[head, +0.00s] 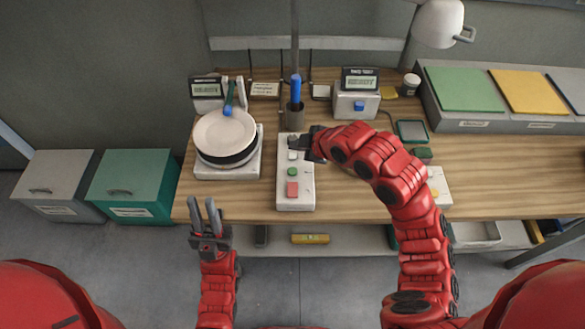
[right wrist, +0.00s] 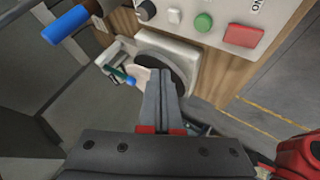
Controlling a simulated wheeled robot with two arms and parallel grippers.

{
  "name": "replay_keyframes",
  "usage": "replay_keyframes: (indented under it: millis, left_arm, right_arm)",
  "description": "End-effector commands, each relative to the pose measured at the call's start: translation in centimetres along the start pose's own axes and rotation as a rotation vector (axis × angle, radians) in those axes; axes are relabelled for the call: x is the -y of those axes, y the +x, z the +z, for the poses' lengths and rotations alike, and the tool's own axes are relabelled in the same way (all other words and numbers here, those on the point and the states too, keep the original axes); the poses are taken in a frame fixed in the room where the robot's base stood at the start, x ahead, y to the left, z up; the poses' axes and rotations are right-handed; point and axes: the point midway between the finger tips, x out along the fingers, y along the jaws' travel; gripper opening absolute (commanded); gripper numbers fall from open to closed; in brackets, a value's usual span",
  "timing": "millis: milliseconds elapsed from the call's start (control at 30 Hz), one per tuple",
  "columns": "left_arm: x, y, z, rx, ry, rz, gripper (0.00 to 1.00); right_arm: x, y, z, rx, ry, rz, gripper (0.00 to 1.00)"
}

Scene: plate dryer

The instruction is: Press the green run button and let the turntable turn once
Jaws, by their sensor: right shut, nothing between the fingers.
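The green run button (head: 292,171) sits on a white control box (head: 296,203), between a white button and a red square button (head: 292,189). It also shows in the right wrist view (right wrist: 203,22). The dark turntable (head: 228,162) carries a white plate (head: 222,131) on a white base left of the box; it also shows in the right wrist view (right wrist: 165,66). My right gripper (head: 311,142) is shut and empty over the box's far end, beyond the green button. My left gripper (head: 204,213) is open and empty in front of the table's edge, apart from everything.
A green stick with a blue end (head: 228,104) leans over the plate. A blue-handled tool (head: 296,88) stands in a dark cup behind the box. Two displays (head: 360,79) stand at the back. Colored panels lie at the right.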

Motion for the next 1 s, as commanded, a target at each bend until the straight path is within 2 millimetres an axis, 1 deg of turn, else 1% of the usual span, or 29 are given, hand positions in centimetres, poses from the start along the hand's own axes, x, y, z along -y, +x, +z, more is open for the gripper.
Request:
replay_keyframes:
  millis: [267, 467, 833, 900, 1000]
  left_arm:
    - [0.0, -0.1, 0.0, 0.0, 0.0, 0.0, 0.23]
    - [0.0, -0.8, 0.1, 0.0, 0.0, 0.0, 0.23]
    - [-0.2, -3.2, 0.5, 0.0, 0.0, 0.0, 0.23]
    - [-0.2, -4.2, 0.7, 0.0, 0.0, 0.0, 0.23]
    - [-0.2, -4.9, 0.8, 0.0, 0.0, 0.0, 0.23]
  right_arm:
    - [0.1, 0.2, 0.1, -0.001, 0.003, 0.002, 0.0]
    - [0.8, 1.1, 0.8, 0.0, 0.004, 0.0, 0.0]
    - [3.4, 4.7, 3.5, 0.002, 0.004, 0.0, 0.0]
    - [3.9, 5.5, 4.0, -0.001, 0.005, 0.002, 0.0]
    - [4.3, 6.0, 4.3, -0.002, 0.004, 0.002, 0.0]
